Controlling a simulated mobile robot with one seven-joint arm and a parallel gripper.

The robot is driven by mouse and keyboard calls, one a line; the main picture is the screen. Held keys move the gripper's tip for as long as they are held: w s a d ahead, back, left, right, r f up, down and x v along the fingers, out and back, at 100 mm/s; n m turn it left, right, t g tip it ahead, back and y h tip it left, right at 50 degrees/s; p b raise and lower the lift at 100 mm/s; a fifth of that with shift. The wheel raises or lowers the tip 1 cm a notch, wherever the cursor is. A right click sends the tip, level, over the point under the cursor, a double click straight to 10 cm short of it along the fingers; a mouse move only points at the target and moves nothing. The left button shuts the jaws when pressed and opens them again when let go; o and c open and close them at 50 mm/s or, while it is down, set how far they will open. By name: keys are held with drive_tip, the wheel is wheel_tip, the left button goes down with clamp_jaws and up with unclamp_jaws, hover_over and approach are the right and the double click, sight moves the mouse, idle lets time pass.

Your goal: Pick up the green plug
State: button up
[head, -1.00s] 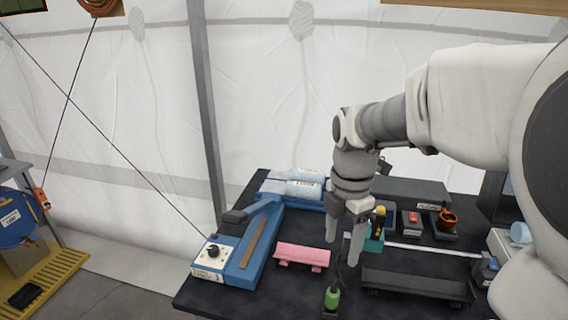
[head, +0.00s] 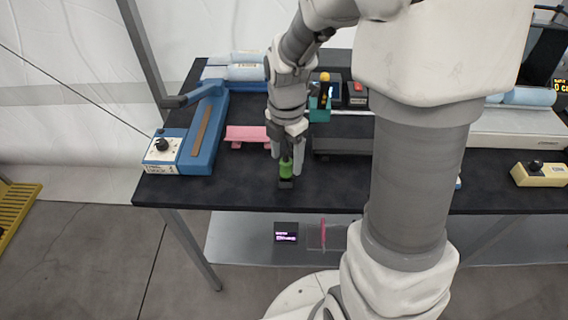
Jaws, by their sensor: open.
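The green plug (head: 286,168) stands upright in a small black holder (head: 286,183) near the front edge of the dark table. My gripper (head: 287,166) points down over it, with its two fingers apart, one to the left and one to the right of the plug. The fingers are open, and I see a gap between each finger and the plug. The top of the plug is partly hidden by the gripper.
A pink piece (head: 247,136) lies left of the gripper. A blue sealer-like device (head: 203,132) with a control box is further left. A teal holder (head: 319,115) and a dark tray (head: 342,142) stand to the right. My arm hides much of the table's right part.

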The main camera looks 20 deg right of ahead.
sight(286, 160)
wheel_tip(286, 160, down, 4)
clamp_jaws()
idle(0.5)
